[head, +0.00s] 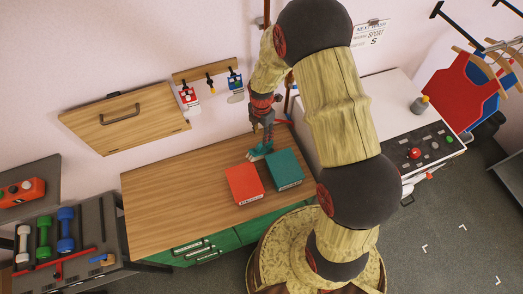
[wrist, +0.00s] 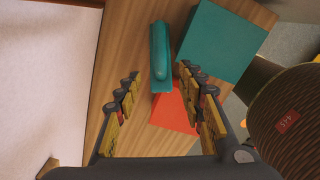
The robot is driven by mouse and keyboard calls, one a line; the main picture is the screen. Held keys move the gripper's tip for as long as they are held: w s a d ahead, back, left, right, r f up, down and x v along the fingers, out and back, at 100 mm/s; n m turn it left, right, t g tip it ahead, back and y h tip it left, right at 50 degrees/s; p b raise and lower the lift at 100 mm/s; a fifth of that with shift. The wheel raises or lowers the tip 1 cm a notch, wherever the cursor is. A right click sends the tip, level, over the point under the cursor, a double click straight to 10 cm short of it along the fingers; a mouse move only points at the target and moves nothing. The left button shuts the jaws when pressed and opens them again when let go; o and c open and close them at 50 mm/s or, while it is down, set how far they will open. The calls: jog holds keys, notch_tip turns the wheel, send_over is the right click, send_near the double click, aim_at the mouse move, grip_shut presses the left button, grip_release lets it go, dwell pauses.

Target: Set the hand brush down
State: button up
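The teal hand brush (wrist: 160,52) is at the wooden counter top (head: 175,190), beside the red and teal boxes. In the wrist view it lies just beyond and between my fingertips, with a gap on each side. My gripper (wrist: 159,76) is open, its fingers spread apart. In the head view my gripper (head: 262,133) points down at the back of the counter, right above the brush (head: 259,152). The gripper partly hides the brush there. I cannot tell from the head view whether the brush's whole underside touches the wood.
A red box (head: 244,184) and a teal box (head: 284,168) lie on the counter close in front of the brush. The counter's left part is bare. A wall rack (head: 205,70) hangs behind. A white machine (head: 405,115) stands at right, dumbbells (head: 44,236) at left.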

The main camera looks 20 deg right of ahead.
aim_at(261, 142)
notch_tip(261, 142, down, 6)
jog(key=shift+f+p, duration=0.25)
jog(key=shift+p, duration=0.5)
jog(key=shift+c, duration=0.6)
grip_shut()
